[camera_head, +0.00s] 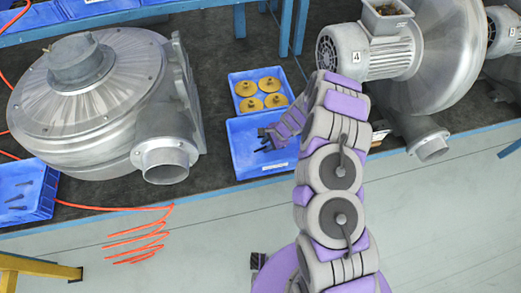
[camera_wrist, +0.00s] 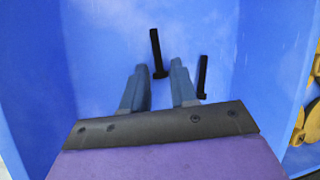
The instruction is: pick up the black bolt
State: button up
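Two black bolts lie in a blue bin, whose bare floor shows in the wrist view (camera_wrist: 95,50). One black bolt (camera_wrist: 155,45) points away from me, its head end between my fingertips in the picture. The other black bolt (camera_wrist: 203,75) lies to the right, outside my right finger. My gripper (camera_wrist: 158,67) is open, with a clear gap between its fingers and nothing visibly held. I cannot tell its height above the bolts. In the head view my gripper (camera_head: 265,138) is over the front blue bin (camera_head: 240,165); the arm hides part of it.
A blue bin of yellow round parts (camera_head: 248,88) adjoins behind. Another blue bin (camera_head: 40,205) with several black bolts stands at the left. A large grey blower (camera_head: 95,100) stands left, another blower (camera_head: 440,60) right. An orange hose (camera_head: 140,240) coils at the front left.

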jog(key=shift+s+d+f, duration=0.1)
jog(key=shift+s+f, duration=0.05)
jog(key=shift+f, duration=0.1)
grip_shut()
